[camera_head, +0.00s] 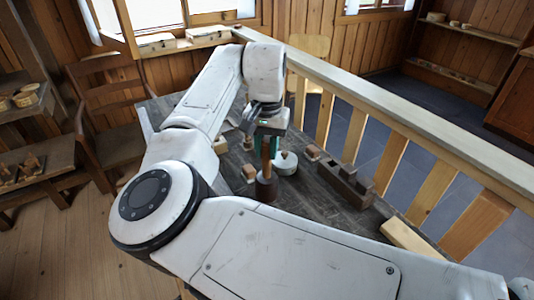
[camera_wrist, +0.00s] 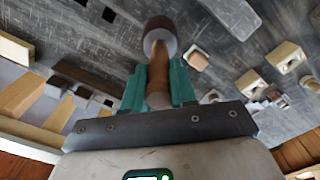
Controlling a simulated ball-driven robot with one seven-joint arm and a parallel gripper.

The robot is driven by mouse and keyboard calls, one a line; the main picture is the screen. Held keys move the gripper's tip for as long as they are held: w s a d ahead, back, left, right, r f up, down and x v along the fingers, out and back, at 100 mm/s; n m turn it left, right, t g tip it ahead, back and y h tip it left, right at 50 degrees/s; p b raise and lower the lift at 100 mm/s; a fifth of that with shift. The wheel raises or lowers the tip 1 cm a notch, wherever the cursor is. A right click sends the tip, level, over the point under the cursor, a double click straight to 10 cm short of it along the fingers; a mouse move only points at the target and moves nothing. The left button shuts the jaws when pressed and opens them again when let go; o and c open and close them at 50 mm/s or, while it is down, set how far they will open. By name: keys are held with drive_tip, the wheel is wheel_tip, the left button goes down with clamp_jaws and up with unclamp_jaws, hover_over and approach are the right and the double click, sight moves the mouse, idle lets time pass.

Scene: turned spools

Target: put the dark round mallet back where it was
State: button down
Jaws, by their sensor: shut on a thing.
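The mallet has a dark round head (camera_head: 266,189) and a brown wooden handle (camera_head: 266,154). In the head view it hangs upright, head down, below my gripper (camera_head: 269,142). My gripper, with green fingers, is shut on the handle. The wrist view shows the fingers (camera_wrist: 158,82) on both sides of the handle, with the dark head (camera_wrist: 160,36) beyond the fingertips. The head is over or on the dark grey tabletop (camera_head: 298,195); I cannot tell whether it touches.
A pale round lidded pot (camera_head: 285,164) stands right of the mallet. Small wooden blocks (camera_head: 249,172) (camera_head: 312,152) lie on both sides. A long dark block holder (camera_head: 345,185) lies farther right, near a light wooden railing (camera_head: 400,110). Some bare tabletop shows between them.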

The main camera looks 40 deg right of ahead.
drive_tip(key=shift+f, duration=1.1)
drive_tip(key=c, duration=0.9)
unclamp_jaws()
drive_tip(key=shift+f, duration=0.1)
wheel_tip(320, 180, up, 12)
drive_tip(key=shift+r+b, duration=0.15)
drive_tip(key=shift+b, duration=0.25)
